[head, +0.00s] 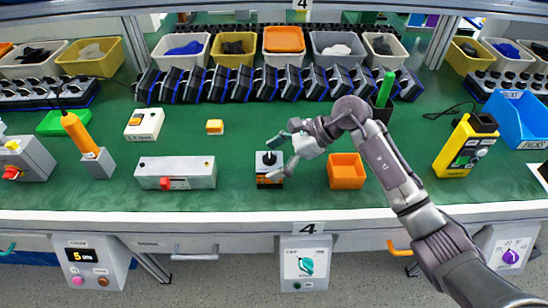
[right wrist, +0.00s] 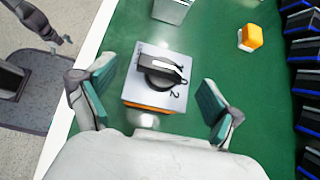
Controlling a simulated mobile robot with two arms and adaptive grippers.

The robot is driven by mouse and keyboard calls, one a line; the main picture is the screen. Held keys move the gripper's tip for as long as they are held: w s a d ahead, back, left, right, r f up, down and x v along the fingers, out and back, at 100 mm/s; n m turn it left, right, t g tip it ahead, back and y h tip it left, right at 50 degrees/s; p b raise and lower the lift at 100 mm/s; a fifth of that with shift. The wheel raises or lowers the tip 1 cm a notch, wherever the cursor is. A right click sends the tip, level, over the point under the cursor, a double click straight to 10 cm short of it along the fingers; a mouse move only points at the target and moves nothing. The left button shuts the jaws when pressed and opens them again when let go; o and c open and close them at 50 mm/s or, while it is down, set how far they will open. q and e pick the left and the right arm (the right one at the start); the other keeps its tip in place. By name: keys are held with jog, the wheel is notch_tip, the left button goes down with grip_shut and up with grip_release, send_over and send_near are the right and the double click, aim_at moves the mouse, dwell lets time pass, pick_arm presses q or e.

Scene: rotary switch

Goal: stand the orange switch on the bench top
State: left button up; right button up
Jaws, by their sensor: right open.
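The orange switch (head: 269,181) is a small box with a grey top, a black rotary knob and an orange band round its side. It stands upright on the green bench top (head: 235,203), knob up. In the right wrist view the switch (right wrist: 148,104) shows from above, with a "2" printed by the knob. My right gripper (head: 277,158) is open, its fingers on either side of the switch. In the right wrist view gaps show between the switch and both teal pads. A grey arm part at that view's upper left may be my left arm; its jaws are unclear.
An empty orange bin (head: 346,171) stands right of the switch. A grey box with a red switch (head: 175,173) stands to the left. A small yellow-orange block (head: 215,127) lies farther back. Black and blue units line the back. The bench's front edge is close.

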jog(key=shift+d+r, duration=0.25)
jog(key=shift+d, duration=0.05)
jog(key=b+v, duration=0.1)
jog(key=v, duration=1)
jog(key=shift+r, duration=0.15)
jog(key=shift+d, duration=0.1)
